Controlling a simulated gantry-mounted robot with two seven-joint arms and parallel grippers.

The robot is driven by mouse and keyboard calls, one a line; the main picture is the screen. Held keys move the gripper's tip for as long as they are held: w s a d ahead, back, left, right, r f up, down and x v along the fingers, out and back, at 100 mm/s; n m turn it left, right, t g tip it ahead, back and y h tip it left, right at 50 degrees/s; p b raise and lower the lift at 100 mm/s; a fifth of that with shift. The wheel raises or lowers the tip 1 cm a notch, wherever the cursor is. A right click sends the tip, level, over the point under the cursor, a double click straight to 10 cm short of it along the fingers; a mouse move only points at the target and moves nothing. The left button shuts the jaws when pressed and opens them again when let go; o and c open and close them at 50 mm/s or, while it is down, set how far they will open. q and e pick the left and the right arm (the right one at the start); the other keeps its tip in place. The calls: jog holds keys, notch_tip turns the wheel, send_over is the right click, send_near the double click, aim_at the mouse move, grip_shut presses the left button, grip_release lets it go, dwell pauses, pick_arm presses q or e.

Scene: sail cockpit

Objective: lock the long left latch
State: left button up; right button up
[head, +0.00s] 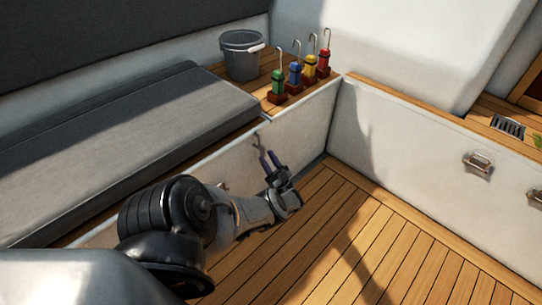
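A slim metal latch (257,140) is on the white front panel of the left bench, near its top edge. My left gripper (267,158) is in front of this panel, just below and beside the latch. Its two dark fingers point up toward the latch and stand apart with a gap between them. I cannot tell whether a finger touches the latch. A small part of another metal fitting (223,186) shows lower left on the same panel, mostly hidden by my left arm. My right gripper is not in view.
A grey cushion (130,145) covers the left bench. A grey bucket (241,58) and several coloured blocks with metal hooks (296,76) stand behind it. The right panel carries metal latches (478,163). The slatted wooden floor (345,235) is clear.

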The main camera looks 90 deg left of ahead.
pick_arm(q)
jog(key=shift+d+f, duration=0.15)
jog(key=shift+f, duration=0.05)
jog(key=w+d, duration=0.8)
jog(key=d, duration=0.1)
jog(key=shift+w+d, duration=0.1)
